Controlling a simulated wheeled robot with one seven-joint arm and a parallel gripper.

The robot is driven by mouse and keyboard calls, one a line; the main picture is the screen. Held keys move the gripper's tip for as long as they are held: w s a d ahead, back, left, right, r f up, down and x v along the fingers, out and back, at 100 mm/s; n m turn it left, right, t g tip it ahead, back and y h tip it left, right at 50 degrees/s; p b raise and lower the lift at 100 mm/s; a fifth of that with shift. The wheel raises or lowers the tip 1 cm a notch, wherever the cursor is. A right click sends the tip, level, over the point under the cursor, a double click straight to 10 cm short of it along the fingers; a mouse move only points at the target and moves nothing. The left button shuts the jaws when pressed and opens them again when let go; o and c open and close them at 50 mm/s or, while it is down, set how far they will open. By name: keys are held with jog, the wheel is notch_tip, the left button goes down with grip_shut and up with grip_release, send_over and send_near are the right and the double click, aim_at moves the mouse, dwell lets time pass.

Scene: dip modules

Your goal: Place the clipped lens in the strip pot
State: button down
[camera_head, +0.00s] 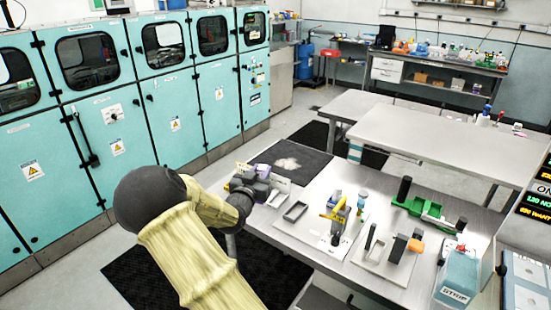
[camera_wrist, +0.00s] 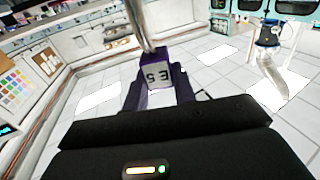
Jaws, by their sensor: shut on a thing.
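My gripper (camera_head: 250,186) is over the left end of the near bench. In the wrist view its two dark fingers (camera_wrist: 160,94) are shut on a purple block (camera_wrist: 158,72) with dark characters on a pale face. A grey metal rod or strip rises from the block. I take this as the clipped lens; the lens itself is not clear. In the head view purple parts (camera_head: 262,171) show at the gripper, apart from the pot. The strip pot (camera_head: 456,281) is a blue box labelled STRIP at the bench's right front. Its inside cannot be made out.
Teal cabinets (camera_head: 178,110) line the left.

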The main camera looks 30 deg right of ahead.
jog(key=s+a+f+n+t+y+b, duration=0.1)
jog(key=s+a+f+n+t+y, duration=0.15)
jog(key=a+f, duration=0.5)
jog(key=s+a+f+n+t+y+b, duration=0.15)
jog(key=a+f+y, duration=0.3)
jog(key=f, duration=0.65)
jog(key=s+a+f+n+t+y, duration=0.1)
jog(key=a+f+n+t+y, duration=0.15)
jog(key=a+f, duration=0.55)
jog(key=s+a+f+n+y+b, duration=0.1)
jog(key=s+f+n+y, duration=0.2)
jog(key=s+f, duration=0.4)
notch_tip(320, 180, down, 3)
jog(key=shift+a+r+y, duration=0.1)
jog(key=shift+a+y, duration=0.15)
jog(key=shift+y, duration=0.6)
jog(key=shift+s+n, duration=0.1)
jog(key=shift+n, duration=0.15)
